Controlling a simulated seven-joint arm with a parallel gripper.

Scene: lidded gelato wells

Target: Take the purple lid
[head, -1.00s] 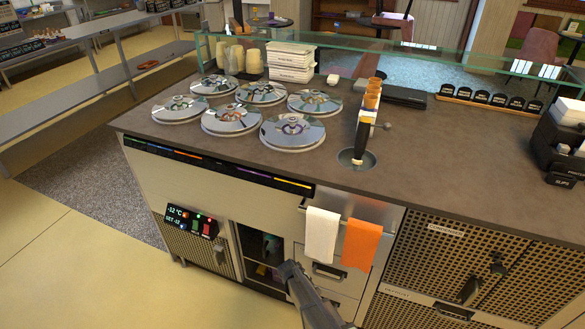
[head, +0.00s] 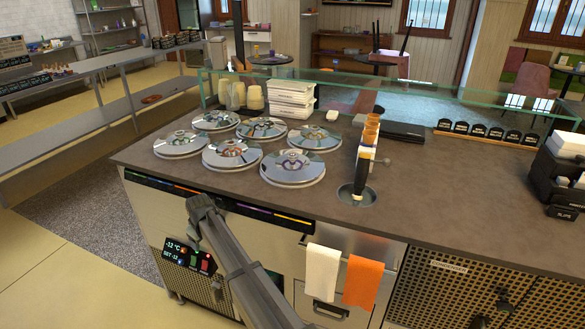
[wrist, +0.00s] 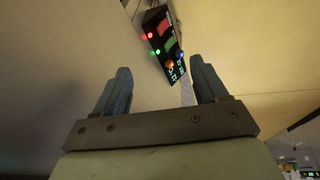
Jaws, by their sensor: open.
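Several round chrome lids sit on the counter in two rows in the head view, including the front right lid (head: 293,167), the front middle lid (head: 232,154) and the back middle lid (head: 261,130). All look silvery with reflections, and I cannot tell which one is purple. A purple strip (head: 247,210) shows on the counter's front edge. My gripper (wrist: 160,80) is open and empty in the wrist view, with its two fingers apart. It is near the counter's front, below the lids; its fingers cannot be made out in the head view.
A dark control panel (wrist: 164,42) with lit buttons lies beyond my fingers. Cones in a holder (head: 365,165), white boxes (head: 291,100) and cups (head: 240,96) stand around the lids. A glass screen (head: 430,114) runs along the back. Two towels (head: 323,272) hang on the front.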

